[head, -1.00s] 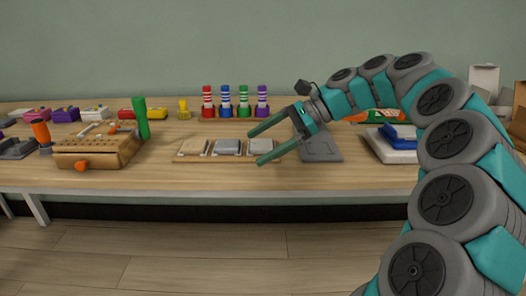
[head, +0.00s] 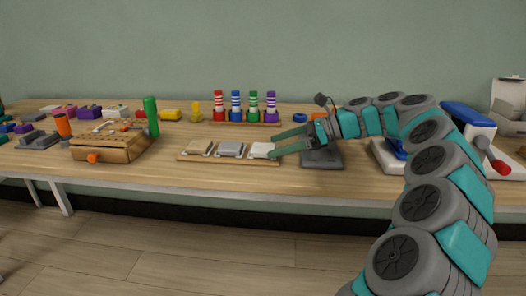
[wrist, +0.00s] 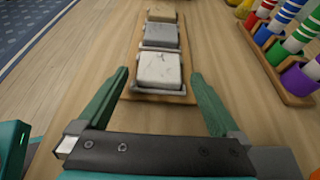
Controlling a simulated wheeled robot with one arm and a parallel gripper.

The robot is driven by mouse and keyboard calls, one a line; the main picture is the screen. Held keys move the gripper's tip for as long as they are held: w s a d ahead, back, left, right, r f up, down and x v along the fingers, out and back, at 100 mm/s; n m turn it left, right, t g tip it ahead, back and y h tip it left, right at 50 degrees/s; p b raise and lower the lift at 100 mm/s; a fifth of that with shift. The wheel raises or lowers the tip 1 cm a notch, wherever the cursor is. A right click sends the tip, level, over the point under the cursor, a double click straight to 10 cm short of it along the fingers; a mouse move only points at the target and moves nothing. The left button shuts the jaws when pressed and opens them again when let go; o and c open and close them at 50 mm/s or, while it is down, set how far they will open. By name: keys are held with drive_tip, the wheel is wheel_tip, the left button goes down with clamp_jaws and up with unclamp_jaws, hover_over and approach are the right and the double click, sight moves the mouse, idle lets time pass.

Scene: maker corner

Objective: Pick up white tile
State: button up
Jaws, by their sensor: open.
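The white tile (wrist: 160,71) with faint speckles lies in the nearest slot of a wooden tray (wrist: 184,99) in the wrist view. In the head view the white tile (head: 261,150) is at the tray's right end, partly hidden by a finger. A grey tile (head: 231,149) and a tan tile (head: 199,147) fill the other slots. My gripper (head: 273,144) is open and empty. In the wrist view its green fingers (wrist: 158,80) stand on either side of the white tile's near end, with gaps on both sides.
A rack of striped markers (head: 243,123) stands behind the tray; it is at the right in the wrist view. A dark grey pad (head: 321,160) lies right of the tray under my arm. A wooden box with tools (head: 108,146) stands left. Table is clear in front.

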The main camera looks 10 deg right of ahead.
drive_tip(key=shift+x, duration=1.05)
drive_tip(key=shift+c, duration=0.4)
drive_tip(key=c, duration=1.2)
